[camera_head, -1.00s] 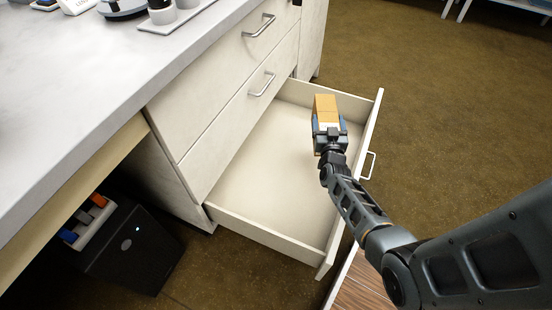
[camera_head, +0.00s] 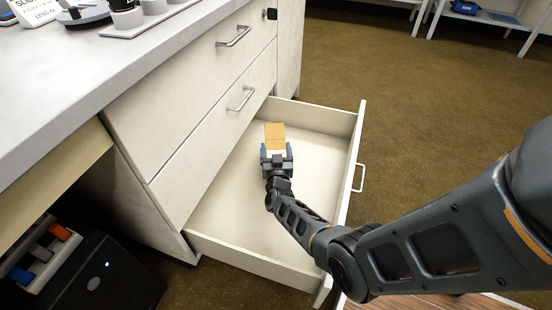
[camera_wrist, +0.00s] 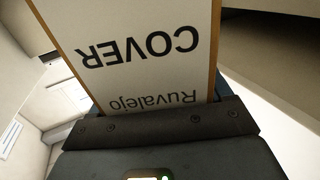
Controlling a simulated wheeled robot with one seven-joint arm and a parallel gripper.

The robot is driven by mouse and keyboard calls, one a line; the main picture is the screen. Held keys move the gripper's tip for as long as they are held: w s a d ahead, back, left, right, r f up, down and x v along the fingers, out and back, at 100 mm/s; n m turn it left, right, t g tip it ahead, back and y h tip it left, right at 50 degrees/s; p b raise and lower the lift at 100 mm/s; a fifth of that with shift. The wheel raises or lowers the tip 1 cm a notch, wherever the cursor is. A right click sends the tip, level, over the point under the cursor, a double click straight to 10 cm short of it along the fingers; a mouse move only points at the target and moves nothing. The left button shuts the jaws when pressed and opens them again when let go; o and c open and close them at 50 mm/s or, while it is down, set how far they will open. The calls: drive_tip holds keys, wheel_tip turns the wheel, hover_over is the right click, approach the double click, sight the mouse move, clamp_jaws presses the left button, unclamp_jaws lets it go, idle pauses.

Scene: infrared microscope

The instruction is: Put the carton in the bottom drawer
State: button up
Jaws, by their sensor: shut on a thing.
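The carton (camera_head: 275,133) is orange-brown with a white label. In the wrist view the carton (camera_wrist: 140,45) fills the upper middle, and its label reads "COVER" and "Ruvalejo" upside down. My gripper (camera_head: 276,158) is shut on the carton and holds it over the open bottom drawer (camera_head: 239,257). The drawer is pulled out and its pale floor looks empty. I cannot tell how high the carton is above the floor or whether it touches it. The gripper's fingertips are partly hidden behind the wrist body in the wrist view.
Two shut drawers with metal handles (camera_head: 234,37) (camera_head: 240,98) sit above the open one. The drawer's front panel (camera_head: 350,190) stands at the right. The grey countertop (camera_head: 100,85) overhangs at the left. A black box (camera_head: 100,275) stands under the desk.

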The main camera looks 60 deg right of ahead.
wheel_tip(320, 180, down, 3)
drive_tip(key=shift+r+b, duration=0.15)
drive_tip(key=shift+b, duration=0.55)
drive_tip(key=shift+r, duration=0.1)
drive_tip(key=o, duration=1.5)
drive_tip(key=shift+s+a+p, duration=0.1)
drive_tip(key=shift+a+p, duration=0.15)
drive_tip(key=shift+p, duration=0.1)
drive_tip(key=p+v, duration=0.3)
drive_tip(key=v, duration=0.4)
drive_tip(key=shift+s, duration=0.1)
